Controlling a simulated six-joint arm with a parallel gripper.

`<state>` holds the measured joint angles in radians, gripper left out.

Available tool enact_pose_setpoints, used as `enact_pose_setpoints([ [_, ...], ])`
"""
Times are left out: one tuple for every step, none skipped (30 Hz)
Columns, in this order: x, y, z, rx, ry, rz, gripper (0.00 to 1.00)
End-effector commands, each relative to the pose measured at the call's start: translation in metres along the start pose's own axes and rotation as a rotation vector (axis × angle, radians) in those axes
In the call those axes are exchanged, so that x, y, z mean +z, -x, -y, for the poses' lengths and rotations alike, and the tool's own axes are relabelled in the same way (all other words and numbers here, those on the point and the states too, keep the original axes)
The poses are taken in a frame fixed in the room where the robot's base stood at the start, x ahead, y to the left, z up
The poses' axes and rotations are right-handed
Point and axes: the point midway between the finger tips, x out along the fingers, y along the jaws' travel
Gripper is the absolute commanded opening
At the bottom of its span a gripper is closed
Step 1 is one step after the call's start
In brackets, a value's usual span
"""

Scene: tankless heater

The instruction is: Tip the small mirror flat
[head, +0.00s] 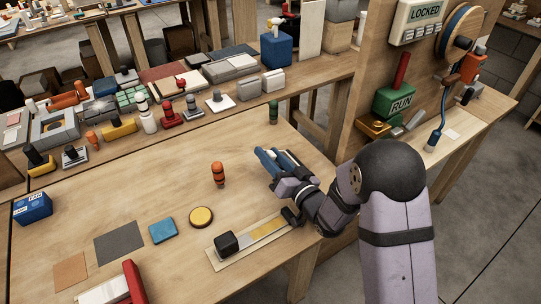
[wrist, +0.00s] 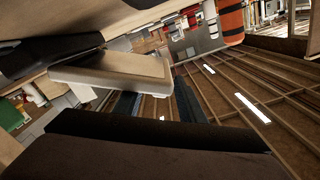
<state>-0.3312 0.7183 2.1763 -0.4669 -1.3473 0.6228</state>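My gripper (head: 275,164) is low over the wooden workbench, right of the middle, and points to the left. Narrow blue and grey pieces show at its tip; I cannot tell whether one of them is the small mirror or part of the fingers. In the wrist view, a pale slab with rounded edges (wrist: 115,70) lies across the picture beside dark parts, and its identity is unclear. I cannot pick out the mirror for sure in either view. The gap between the fingers is hidden, so I cannot tell whether anything is held.
An orange and black striped cylinder (head: 218,173) stands left of my gripper and shows large in the wrist view (wrist: 230,20). A green cylinder (head: 273,111) stands behind. A yellow disc (head: 201,217) and a pale board with a dark block (head: 226,243) lie in front.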

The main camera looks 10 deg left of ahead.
Motion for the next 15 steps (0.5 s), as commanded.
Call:
enact_pose_setpoints([
  [0.000, 0.000, 0.000, 0.000, 0.000, 0.000, 0.36],
  [0.000, 0.000, 0.000, 0.000, 0.000, -0.001, 0.36],
  [0.000, 0.000, 0.000, 0.000, -0.001, -0.001, 0.36],
  [0.000, 0.000, 0.000, 0.000, -0.001, -0.001, 0.36],
  [0.000, 0.000, 0.000, 0.000, -0.001, -0.001, 0.36],
  [0.000, 0.000, 0.000, -0.001, -0.001, -0.001, 0.36],
  [0.000, 0.000, 0.000, 0.000, -0.001, -0.001, 0.36],
  [0.000, 0.001, 0.000, 0.000, -0.001, -0.001, 0.36],
  [0.000, 0.002, 0.000, 0.000, -0.001, -0.001, 0.36],
  [0.000, 0.003, 0.000, 0.000, -0.001, -0.001, 0.36],
  [0.000, 0.005, 0.000, 0.000, -0.001, -0.001, 0.36],
  [0.000, 0.007, -0.001, 0.000, -0.001, -0.002, 0.36],
  [0.000, 0.010, -0.001, 0.001, 0.000, -0.002, 0.36],
  [0.000, 0.013, -0.001, 0.002, -0.001, -0.002, 0.36],
  [0.000, 0.018, -0.002, 0.003, -0.001, -0.002, 0.36],
])
